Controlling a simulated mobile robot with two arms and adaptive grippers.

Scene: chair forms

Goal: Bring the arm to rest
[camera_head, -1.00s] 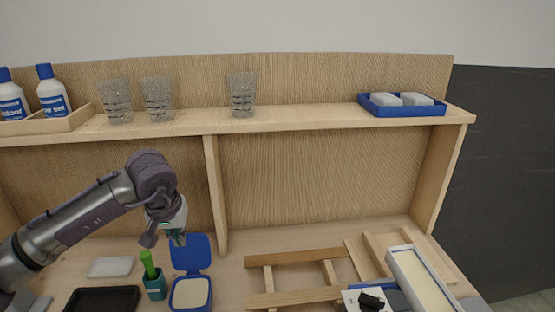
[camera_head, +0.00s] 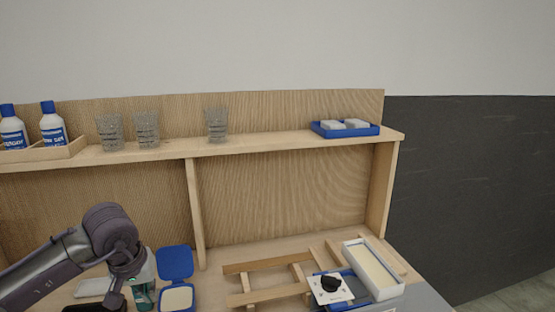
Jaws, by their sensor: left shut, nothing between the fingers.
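My left arm comes in from the lower left. Its wrist hangs over the bench, and my left gripper (camera_head: 116,294) points down at the lower edge, shut and empty. It is in front of a teal cup (camera_head: 144,296) and hides part of it. To its right stands an open blue box (camera_head: 176,264) with a cream pad inside. My right arm and gripper are not in view.
A shelf (camera_head: 270,142) spans the back, with bottles, several glasses and a blue tray (camera_head: 345,129) on it. Wooden frame parts (camera_head: 262,267) and a white box with a cream block (camera_head: 372,269) lie on the bench at right. A dark tray is partly hidden at lower left.

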